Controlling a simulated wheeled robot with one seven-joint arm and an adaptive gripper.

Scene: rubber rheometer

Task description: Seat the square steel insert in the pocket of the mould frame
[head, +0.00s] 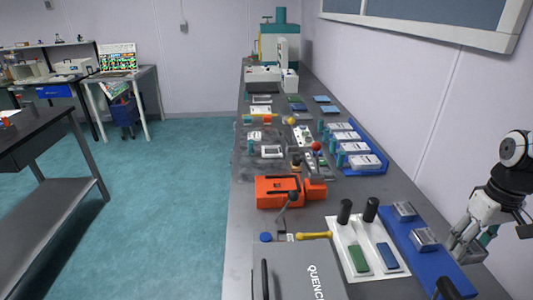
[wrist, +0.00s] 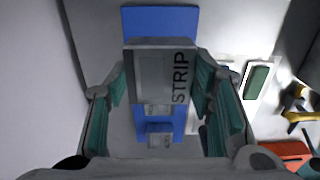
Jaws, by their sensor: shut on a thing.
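My gripper (head: 470,243) is at the blue tray's right end in the head view. In the wrist view its teal-padded fingers (wrist: 160,85) are shut on a grey, roughly square metal block (wrist: 147,72) lettered "STRIP". I cannot tell if this is the square insert. Two other steel blocks rest on the blue tray (head: 447,265): one farther away (head: 404,210) and one nearer the gripper (head: 425,238). The mould frame cannot be told for sure; a pale frame-like piece (head: 271,152) lies mid-bench. The held block's underside is hidden.
A white rack (head: 350,247) with black knobs and green and blue pads stands left of the tray. An orange device (head: 280,191) and a grey box lettered "QUENC" (head: 300,272) stand farther left. Another blue tray (head: 367,163) lies along the wall.

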